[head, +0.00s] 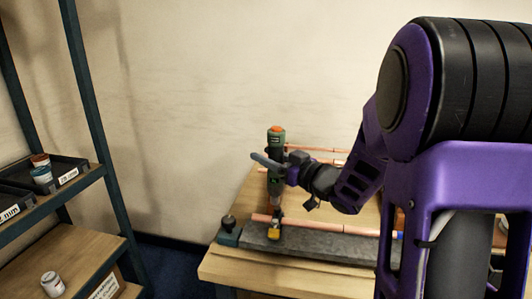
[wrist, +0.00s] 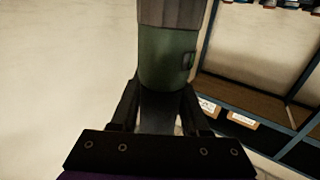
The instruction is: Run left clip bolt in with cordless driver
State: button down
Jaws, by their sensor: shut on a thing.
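The cordless driver (head: 277,180) is green and dark with an orange top, and it stands upright over the left part of the workbench. My gripper (head: 290,173) is shut on it from the right. In the wrist view the green driver body (wrist: 165,60) fills the middle, between the two dark fingers of my gripper (wrist: 160,110). The driver's lower end is just above a yellow left clip (head: 273,235) at the left end of a copper pipe (head: 325,226). The clip's bolt is too small to make out, and I cannot tell whether the driver touches it.
A dark grey slab (head: 320,246) lies along the front of the wooden workbench (head: 240,270), with a dark clamp (head: 229,232) at its left end. More copper pipes (head: 310,149) lie behind. A shelf rack (head: 85,200) with bins and jars stands at the left.

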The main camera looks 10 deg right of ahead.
jog(key=shift+f+b, duration=1.85)
jog(key=shift+f, duration=0.7)
jog(key=shift+f+b, duration=0.8)
jog(key=shift+b, duration=0.1)
dwell(2.4)
notch_tip(320, 180, up, 6)
jog(key=p, duration=0.4)
jog(key=shift+p, duration=0.35)
dwell(0.4)
